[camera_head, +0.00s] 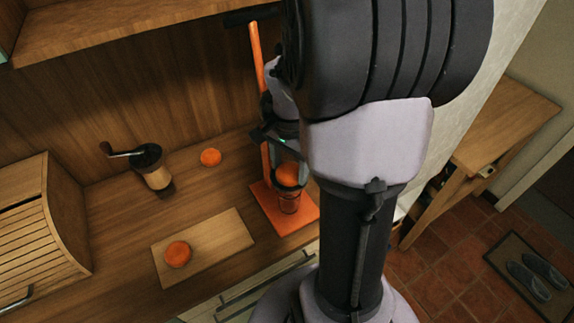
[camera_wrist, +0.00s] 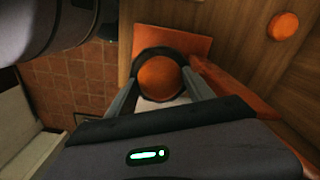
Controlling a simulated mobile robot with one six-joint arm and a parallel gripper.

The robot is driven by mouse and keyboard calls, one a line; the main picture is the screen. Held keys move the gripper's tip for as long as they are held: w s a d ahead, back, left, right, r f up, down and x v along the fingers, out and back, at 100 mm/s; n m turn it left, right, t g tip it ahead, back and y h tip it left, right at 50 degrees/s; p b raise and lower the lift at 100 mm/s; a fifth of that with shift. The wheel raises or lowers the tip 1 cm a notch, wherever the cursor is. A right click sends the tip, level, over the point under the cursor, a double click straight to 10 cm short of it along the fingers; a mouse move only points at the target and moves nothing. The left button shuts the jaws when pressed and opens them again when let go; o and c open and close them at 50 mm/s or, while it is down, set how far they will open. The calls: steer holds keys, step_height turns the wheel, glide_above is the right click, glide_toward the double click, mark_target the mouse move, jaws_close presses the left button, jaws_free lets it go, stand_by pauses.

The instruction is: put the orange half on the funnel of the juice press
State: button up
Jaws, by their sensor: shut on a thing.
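The juice press has an orange base (camera_head: 270,208), an orange lever (camera_head: 257,55) and a dark ring-shaped funnel (camera_head: 290,190) above a glass (camera_head: 289,204). My gripper (camera_head: 289,170) points down at the press, shut on an orange half (camera_head: 288,175). In the wrist view the orange half (camera_wrist: 160,78) sits between my fingertips (camera_wrist: 160,84), with the dark funnel rim (camera_wrist: 160,51) showing behind and around it. The half appears centred over the funnel. Whether it touches the funnel I cannot tell. My arm hides part of the press's right side.
Another orange half (camera_head: 178,254) lies on a cutting board (camera_head: 225,237), and one more (camera_head: 210,157) on the counter near a hand grinder (camera_head: 152,168). A wooden bread box (camera_head: 40,235) stands at left. A shelf (camera_head: 130,30) overhangs the back.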

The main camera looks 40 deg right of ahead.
steer(key=shift+f, duration=0.2)
steer(key=o, duration=1.4)
steer(key=shift+r, duration=0.15)
